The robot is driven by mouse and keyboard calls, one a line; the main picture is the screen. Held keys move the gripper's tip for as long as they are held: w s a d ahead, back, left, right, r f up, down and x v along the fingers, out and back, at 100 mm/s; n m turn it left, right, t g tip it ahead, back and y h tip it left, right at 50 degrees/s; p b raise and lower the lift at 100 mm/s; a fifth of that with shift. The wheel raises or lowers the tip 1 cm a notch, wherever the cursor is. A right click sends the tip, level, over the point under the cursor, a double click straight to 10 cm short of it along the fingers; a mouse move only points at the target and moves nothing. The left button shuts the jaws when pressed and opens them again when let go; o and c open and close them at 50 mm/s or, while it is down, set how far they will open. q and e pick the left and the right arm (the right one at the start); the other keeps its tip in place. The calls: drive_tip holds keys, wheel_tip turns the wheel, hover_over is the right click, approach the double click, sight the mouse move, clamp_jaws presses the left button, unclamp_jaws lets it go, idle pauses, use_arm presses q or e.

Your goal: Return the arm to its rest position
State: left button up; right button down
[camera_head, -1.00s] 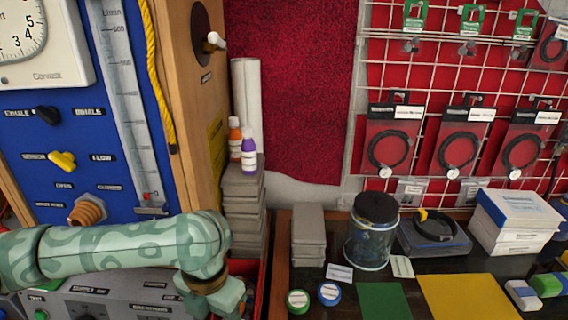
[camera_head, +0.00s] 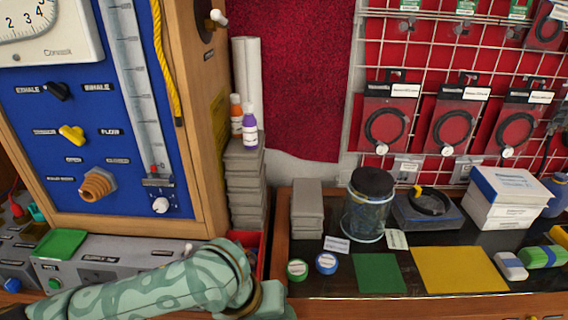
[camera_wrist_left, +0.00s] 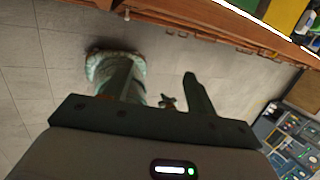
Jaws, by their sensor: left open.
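My left arm (camera_head: 165,287), pale green with a darker wavy pattern, comes in from the lower left of the head view. It lies across the bottom of the picture, in front of the grey control box, and its far end is cut off by the lower edge. The left gripper's fingers are not visible there. In the left wrist view my left gripper (camera_wrist_left: 160,88) is open, with nothing seen between its fingers, over a grey tiled floor. My right arm and gripper are in neither view.
A grey control box (camera_head: 105,262) stands below the blue test panel (camera_head: 75,115). A dark bench holds a glass jar (camera_head: 368,215), a green mat (camera_head: 380,273) and a yellow mat (camera_head: 458,270).

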use_arm(q)
drive_tip(key=s+a+f+n+t+y, duration=0.2)
drive_tip(key=s+a+f+n+y, duration=0.1)
drive_tip(key=a+n, duration=0.65)
drive_tip(key=s+a+f+n+t+y, duration=0.1)
drive_tip(key=s+a+f+n+y, duration=0.2)
drive_tip(key=a+n, duration=0.65)
drive_tip(key=s+a+f+n+t+y, duration=0.2)
drive_tip(key=s+a+n+y, duration=0.15)
drive_tip(key=a+n, duration=0.55)
drive_tip(key=s+d+f+n+g+h, duration=0.1)
drive_tip(key=s+d+f, duration=0.1)
drive_tip(key=f, duration=0.7)
drive_tip(key=s+d+f+g+h, duration=0.1)
drive_tip(key=s+d+f+h, duration=0.1)
drive_tip(key=f, duration=0.7)
drive_tip(key=s+d+f+n+g+h, duration=0.1)
drive_tip(key=s+d+f, duration=0.15)
drive_tip(key=f, duration=0.65)
drive_tip(key=s+f+n+g+h+b, duration=0.1)
drive_tip(key=s+f+n+g, duration=0.1)
drive_tip(key=s+f, duration=1.1)
drive_tip(key=s+a+g, duration=0.1)
drive_tip(key=s, duration=0.3)
